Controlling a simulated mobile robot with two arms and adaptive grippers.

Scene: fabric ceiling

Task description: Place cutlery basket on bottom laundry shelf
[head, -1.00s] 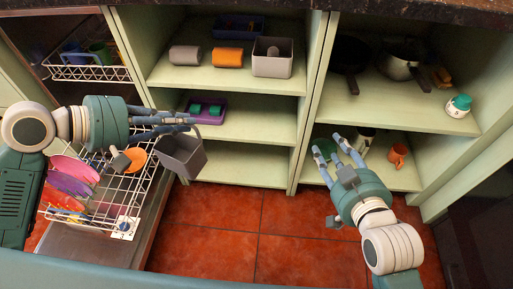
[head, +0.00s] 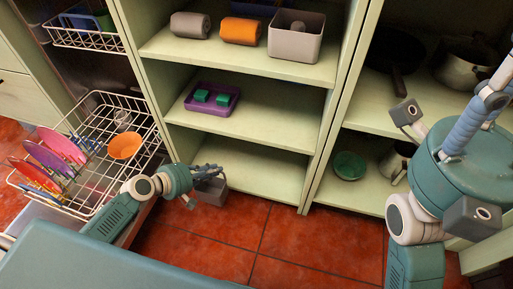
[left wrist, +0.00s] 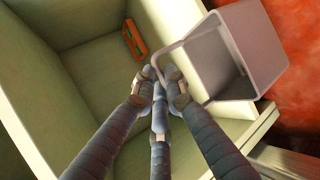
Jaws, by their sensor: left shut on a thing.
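The grey cutlery basket (head: 210,191) hangs from my left gripper (head: 212,171) in the head view, low in front of the shelf unit. In the left wrist view, the fingers of my left gripper (left wrist: 160,82) are closed on the handle of the basket (left wrist: 236,52), whose open mouth faces the camera. My right gripper (head: 490,98) is at the right edge, partly cut off.
The middle shelf (head: 280,118) holds a purple tray (head: 211,99) with green blocks. The top shelf holds a grey roll (head: 190,25), an orange roll (head: 240,31) and a grey bin (head: 296,37). A dishwasher rack (head: 100,195) with plates stands left. The red tiled floor in front is clear.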

